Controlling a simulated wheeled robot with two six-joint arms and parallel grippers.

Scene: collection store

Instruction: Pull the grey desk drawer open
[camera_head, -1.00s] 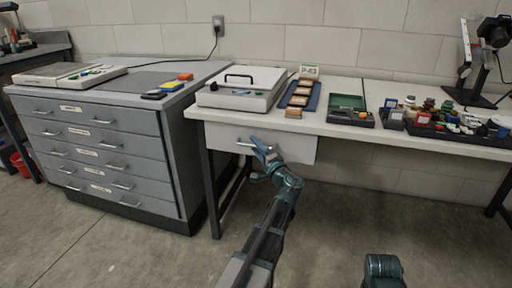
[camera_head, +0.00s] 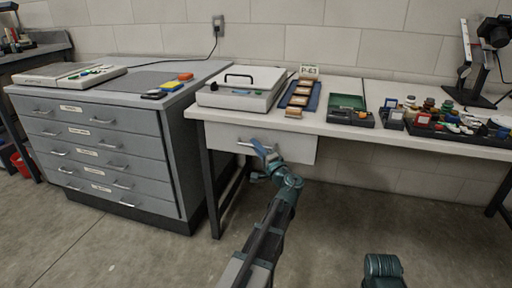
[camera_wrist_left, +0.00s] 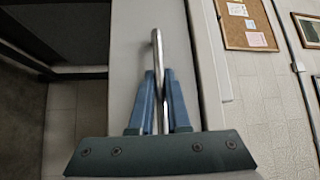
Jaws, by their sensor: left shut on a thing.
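The grey desk drawer (camera_head: 292,145) hangs under the left part of the white desk top, and its front looks flush under the top. It also shows in the left wrist view (camera_wrist_left: 195,25). Its metal bar handle (camera_head: 243,144) is on the front; in the left wrist view the handle (camera_wrist_left: 157,55) runs between the blue fingers. My left gripper (camera_head: 262,149) is at the handle's right part, and in the left wrist view the gripper (camera_wrist_left: 158,100) is shut on the bar. A teal part of my right arm shows at the bottom, but its gripper is out of view.
The desk top (camera_head: 345,128) carries a white case (camera_head: 240,92), a blue tray (camera_head: 290,100), a green-lined box (camera_head: 347,108) and a tray of small jars. A grey cabinet (camera_head: 110,150) with several drawers stands at the left. The floor before the desk is clear.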

